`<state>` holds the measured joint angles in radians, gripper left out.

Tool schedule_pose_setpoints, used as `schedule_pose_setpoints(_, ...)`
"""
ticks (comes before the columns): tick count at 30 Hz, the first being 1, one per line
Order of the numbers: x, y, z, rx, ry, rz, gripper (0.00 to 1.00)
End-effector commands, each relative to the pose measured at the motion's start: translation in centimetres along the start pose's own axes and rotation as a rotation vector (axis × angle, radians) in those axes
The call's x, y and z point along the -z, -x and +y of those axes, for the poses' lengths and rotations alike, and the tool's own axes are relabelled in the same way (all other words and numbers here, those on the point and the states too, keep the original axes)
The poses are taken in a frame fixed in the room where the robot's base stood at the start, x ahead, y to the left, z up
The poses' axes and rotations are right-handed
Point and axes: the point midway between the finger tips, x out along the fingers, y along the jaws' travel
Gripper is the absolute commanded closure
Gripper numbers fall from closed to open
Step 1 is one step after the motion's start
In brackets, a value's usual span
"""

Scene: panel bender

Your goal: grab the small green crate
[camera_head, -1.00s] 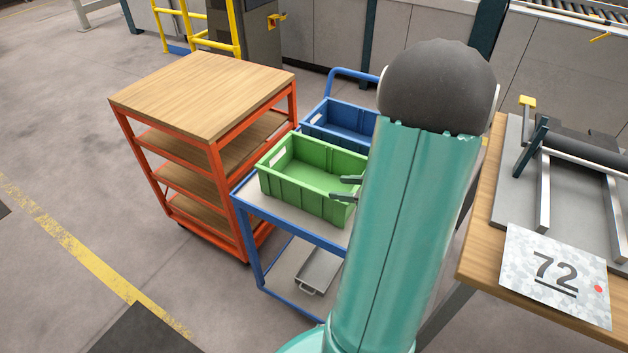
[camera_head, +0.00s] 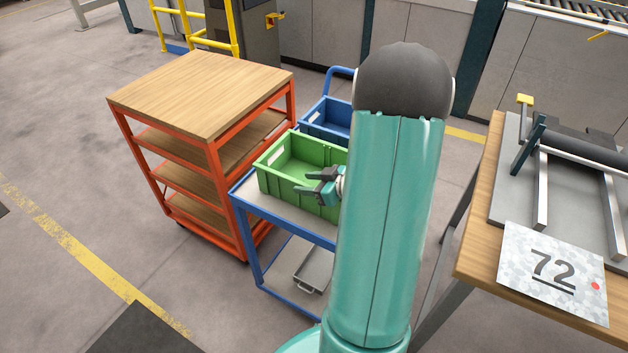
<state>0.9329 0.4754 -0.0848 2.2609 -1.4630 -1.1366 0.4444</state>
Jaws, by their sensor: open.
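The small green crate (camera_head: 281,186) stands upright on the top shelf of a blue trolley (camera_head: 287,223). It is open-topped and looks empty where I can see inside. My gripper (camera_head: 302,181) is open, with its two dark fingers pointing left, in front of the crate's near wall. I cannot tell whether the fingers touch the crate. My teal arm hides the crate's right end and the right side of the trolley.
A blue crate (camera_head: 327,117) stands behind the green one on the trolley. An orange-framed shelf cart (camera_head: 207,147) with wooden boards is close on the left. A wooden table (camera_head: 478,256) with a "72" plate (camera_head: 553,275) is on the right. A grey tray (camera_head: 314,268) lies on the trolley's lower shelf.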

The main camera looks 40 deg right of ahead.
Motion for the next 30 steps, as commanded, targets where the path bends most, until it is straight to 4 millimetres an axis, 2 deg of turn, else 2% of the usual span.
schedule_pose_setpoints(1, 0.0, 0.02, 0.0, 0.0, 0.0, 0.0, 0.58)
schedule_pose_setpoints(6, -0.01, 0.05, 0.0, 0.0, 0.0, 0.0, 0.92)
schedule_pose_setpoints(8, -0.01, 0.05, 0.0, 0.0, 0.0, 0.0, 1.0)
schedule_pose_setpoints(30, 0.01, 0.03, -0.04, 0.001, 0.0, 0.0, 1.0)
